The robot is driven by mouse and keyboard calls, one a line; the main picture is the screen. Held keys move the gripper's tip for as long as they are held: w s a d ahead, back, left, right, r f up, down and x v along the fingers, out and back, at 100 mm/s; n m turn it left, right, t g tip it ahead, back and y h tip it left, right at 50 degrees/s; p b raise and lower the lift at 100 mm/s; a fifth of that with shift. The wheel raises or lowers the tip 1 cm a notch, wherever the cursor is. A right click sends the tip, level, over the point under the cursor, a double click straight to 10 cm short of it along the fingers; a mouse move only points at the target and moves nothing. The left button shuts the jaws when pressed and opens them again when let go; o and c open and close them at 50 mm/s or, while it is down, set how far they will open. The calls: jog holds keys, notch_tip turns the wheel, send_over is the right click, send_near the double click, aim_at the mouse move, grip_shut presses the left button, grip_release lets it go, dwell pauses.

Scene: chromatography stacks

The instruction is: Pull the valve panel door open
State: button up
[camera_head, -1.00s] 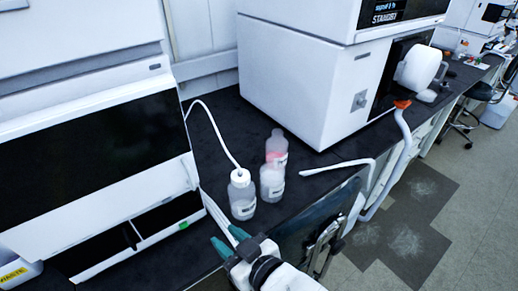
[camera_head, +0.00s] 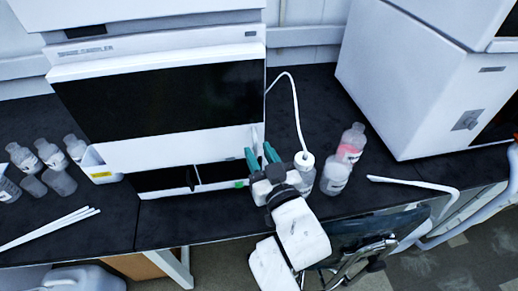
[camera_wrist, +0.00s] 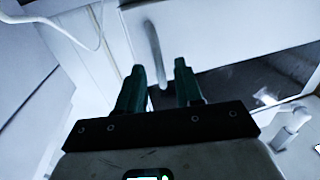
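The white instrument (camera_head: 165,150), with a wide dark window and two dark lower panels, stands on the black bench. I cannot tell for certain which part is the valve panel door. My gripper (camera_head: 261,157) is in front of the instrument's lower right corner, its two green fingers pointing at it. In the wrist view my gripper (camera_wrist: 160,72) is open, with its fingers apart. A grey bar-like handle (camera_wrist: 152,40) on a white panel (camera_wrist: 215,32) shows just beyond and between the fingertips. Whether they touch it cannot be told.
Close right of my gripper stand a capped bottle with a white tube (camera_head: 304,162) and a pink-tinted bottle (camera_head: 351,142). Another white instrument (camera_head: 415,80) stands right. Bare bench (camera_head: 165,222) lies in front.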

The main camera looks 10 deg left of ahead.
jog(key=shift+w+a, duration=0.25)
jog(key=shift+w, duration=0.2)
grip_shut()
dwell(1.2)
